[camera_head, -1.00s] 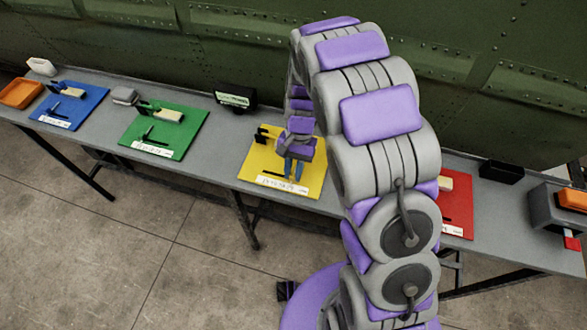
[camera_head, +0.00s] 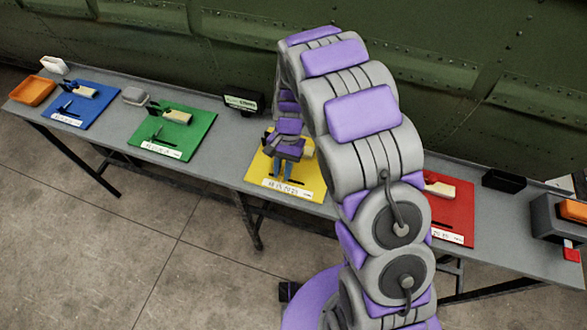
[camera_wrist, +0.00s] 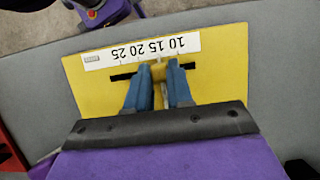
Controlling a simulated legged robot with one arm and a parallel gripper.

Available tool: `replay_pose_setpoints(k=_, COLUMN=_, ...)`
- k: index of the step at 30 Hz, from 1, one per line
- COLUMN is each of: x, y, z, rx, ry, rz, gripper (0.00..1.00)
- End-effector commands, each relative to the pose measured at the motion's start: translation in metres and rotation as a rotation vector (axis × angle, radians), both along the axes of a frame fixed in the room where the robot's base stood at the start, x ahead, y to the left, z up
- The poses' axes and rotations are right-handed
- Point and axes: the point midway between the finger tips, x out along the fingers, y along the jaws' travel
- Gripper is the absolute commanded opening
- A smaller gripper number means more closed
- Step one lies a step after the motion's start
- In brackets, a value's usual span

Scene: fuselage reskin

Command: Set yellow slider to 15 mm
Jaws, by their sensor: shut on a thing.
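The yellow board (camera_head: 257,172) lies on the bench, with a white scale strip (camera_head: 293,188) along its near edge. In the wrist view the yellow board (camera_wrist: 225,60) carries an upside-down strip (camera_wrist: 140,48) marked 10, 15, 20 and 25, and a black slot. My gripper (camera_wrist: 159,70) points down at the slot. In the head view my gripper (camera_head: 286,170) hides the slider.
A green board (camera_head: 190,140), a blue board (camera_head: 95,105) and a red board (camera_head: 460,215) lie on the same grey bench. A small black display (camera_head: 240,103) stands behind the yellow board. A green riveted fuselage wall (camera_head: 180,40) rises behind the bench.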

Motion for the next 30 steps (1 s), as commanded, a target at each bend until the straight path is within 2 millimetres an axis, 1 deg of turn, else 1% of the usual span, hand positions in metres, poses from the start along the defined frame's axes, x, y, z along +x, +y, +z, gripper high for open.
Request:
replay_pose_setpoints(k=7, x=0.000, y=0.000, z=-0.001, rx=0.000, ry=0.000, rz=0.000, gripper=0.00)
replay_pose_setpoints(k=8, x=0.000, y=0.000, z=-0.001, rx=0.000, ry=0.000, rz=0.000, gripper=0.22)
replay_pose_setpoints(k=15, x=0.000, y=0.000, z=0.000, rx=0.000, ry=0.000, rz=0.000, gripper=0.45)
replay_pose_setpoints(k=16, x=0.000, y=0.000, z=0.000, rx=0.000, ry=0.000, rz=0.000, gripper=0.47)
replay_pose_setpoints(k=22, x=0.000, y=0.000, z=0.000, rx=0.000, ry=0.000, rz=0.000, gripper=0.47)
replay_pose_setpoints(k=25, x=0.002, y=0.000, z=0.003, rx=0.001, ry=-0.001, rz=0.000, gripper=0.47)
replay_pose_setpoints(k=28, x=0.005, y=-0.001, z=0.013, rx=0.001, ry=-0.002, rz=-0.002, gripper=0.47)
replay_pose_setpoints(k=30, x=0.009, y=-0.003, z=0.024, rx=0.000, ry=-0.001, rz=-0.001, gripper=0.47)
